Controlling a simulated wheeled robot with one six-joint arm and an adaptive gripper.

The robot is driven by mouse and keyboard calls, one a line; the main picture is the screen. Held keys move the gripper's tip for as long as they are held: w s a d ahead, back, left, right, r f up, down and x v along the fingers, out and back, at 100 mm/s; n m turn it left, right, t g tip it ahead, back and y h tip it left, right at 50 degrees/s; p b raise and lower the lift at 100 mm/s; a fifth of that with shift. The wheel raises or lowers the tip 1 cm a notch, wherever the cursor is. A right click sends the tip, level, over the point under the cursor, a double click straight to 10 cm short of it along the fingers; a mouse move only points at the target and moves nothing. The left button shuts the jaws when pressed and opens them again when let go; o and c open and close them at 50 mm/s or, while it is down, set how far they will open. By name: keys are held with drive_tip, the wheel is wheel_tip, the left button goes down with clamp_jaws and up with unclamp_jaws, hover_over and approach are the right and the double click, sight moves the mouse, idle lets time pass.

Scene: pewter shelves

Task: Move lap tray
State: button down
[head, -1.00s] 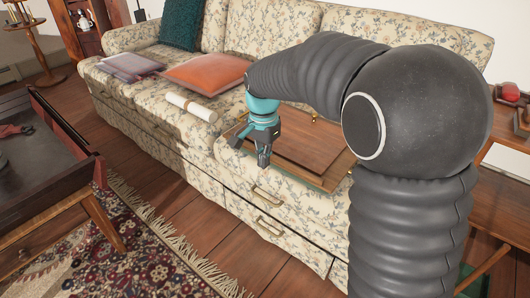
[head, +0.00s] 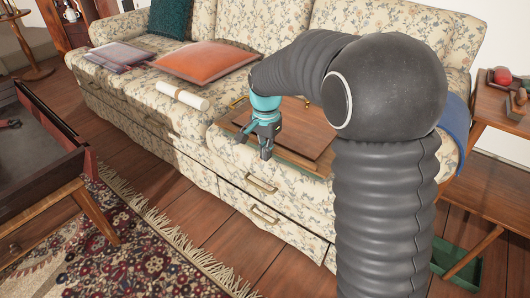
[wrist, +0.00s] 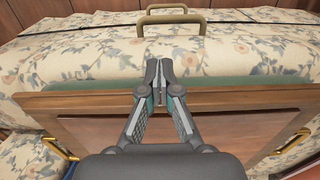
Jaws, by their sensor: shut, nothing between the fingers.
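The lap tray is a flat brown wooden board with a raised rim (head: 307,128), lying on the floral sofa's seat. Much of it is behind my arm in the head view. In the wrist view its near rim (wrist: 80,103) crosses the picture, with a brass handle at the left (wrist: 58,148) and another at the right (wrist: 293,142). My gripper (head: 264,150) is over the tray's front edge, pointing down. In the wrist view my gripper (wrist: 160,68) shows its fingertips together and empty, just beyond the rim. I cannot tell whether they touch the tray.
The floral sofa (head: 170,120) has drawers below. A white roll (head: 182,97), orange cushion (head: 203,62) and folded cloth (head: 118,56) lie left of the tray. A dark table (head: 40,160) stands at left, a wooden side table (head: 492,120) at right.

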sight(284, 133)
drive_tip(key=w+d+p, duration=0.2)
drive_tip(key=w, duration=0.1)
drive_tip(key=w+d+p, duration=0.2)
drive_tip(key=w+d, duration=0.1)
drive_tip(key=w, duration=0.1)
drive_tip(key=w+d+p, duration=0.2)
drive_tip(key=w+d, duration=0.1)
drive_tip(key=shift+w+d, duration=0.2)
drive_tip(key=shift+w, duration=0.15)
drive_tip(key=s+a, duration=0.2)
drive_tip(key=s, duration=0.1)
drive_tip(key=shift+s+a+r, duration=0.15)
drive_tip(key=shift+a+r, duration=0.2)
drive_tip(key=shift+r, duration=0.05)
wheel_tip(284, 133, up, 8)
drive_tip(key=shift+f+p, duration=0.1)
drive_tip(key=shift+p, duration=0.45)
drive_tip(key=shift+r, duration=0.65)
